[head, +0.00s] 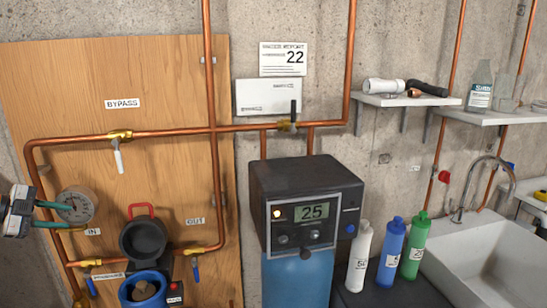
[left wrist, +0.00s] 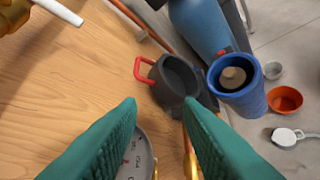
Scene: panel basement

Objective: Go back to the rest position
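My left gripper (head: 62,215) is at the left edge of the head view, in front of the wooden panel (head: 75,80). Its teal fingers are apart, with nothing between them. The left wrist view also shows the open fingers (left wrist: 160,105). A round gauge (head: 77,205) is just beyond the fingertips in the head view; it is partly hidden by a finger in the left wrist view (left wrist: 137,158). I cannot tell whether they touch. My right gripper is in neither view.
Copper pipes (head: 170,132) and a white-handled bypass valve (head: 118,152) cross the panel. A black housing with a red handle (head: 143,238) and a blue cup (head: 145,288) are lower down. A softener unit (head: 305,195), several bottles (head: 391,250) and a sink (head: 480,265) stand rightward.

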